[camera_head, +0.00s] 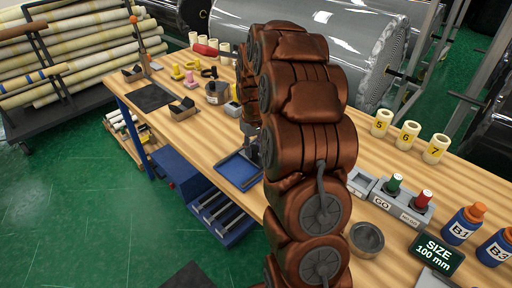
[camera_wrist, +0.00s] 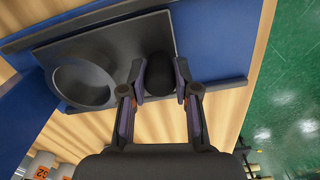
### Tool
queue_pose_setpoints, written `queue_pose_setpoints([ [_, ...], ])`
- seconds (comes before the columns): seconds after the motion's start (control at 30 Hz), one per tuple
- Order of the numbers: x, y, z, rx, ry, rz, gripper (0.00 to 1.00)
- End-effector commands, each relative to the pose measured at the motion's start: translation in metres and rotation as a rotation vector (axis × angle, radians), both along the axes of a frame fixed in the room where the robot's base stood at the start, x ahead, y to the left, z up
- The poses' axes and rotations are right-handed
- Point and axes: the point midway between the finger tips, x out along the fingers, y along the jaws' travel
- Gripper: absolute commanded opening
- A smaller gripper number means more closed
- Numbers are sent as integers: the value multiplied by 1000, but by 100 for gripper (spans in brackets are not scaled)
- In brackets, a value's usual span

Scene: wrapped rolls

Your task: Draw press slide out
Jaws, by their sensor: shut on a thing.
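The press slide (camera_wrist: 118,52) is a dark grey plate with a round recess (camera_wrist: 82,84), set in a blue press base (camera_wrist: 212,40) in the wrist view. A black upright knob (camera_wrist: 160,74) stands on the slide beside the recess. My gripper (camera_wrist: 160,88) has one finger on each side of the knob and is shut on it. In the head view a blue piece (camera_head: 238,170), which looks like part of the press, shows on the bench left of my arm. My arm hides most of the press and the gripper there.
The wooden bench (camera_head: 330,140) carries numbered cups (camera_head: 408,135), a GO button box (camera_head: 402,205), blue bottles (camera_head: 462,225) and a round grey cup (camera_head: 367,240) at right. Dark holders (camera_head: 183,108) and small items stand at left. Green floor lies beyond the bench edge.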

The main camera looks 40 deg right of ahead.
Motion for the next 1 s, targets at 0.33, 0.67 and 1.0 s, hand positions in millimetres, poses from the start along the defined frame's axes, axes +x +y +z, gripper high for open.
queue_pose_setpoints([
  [0.33,-8,68,-3,0,-3,6,0],
  [0.67,-15,121,0,-1,-5,2,0],
  [1.0,-16,128,1,5,-3,1,0],
])
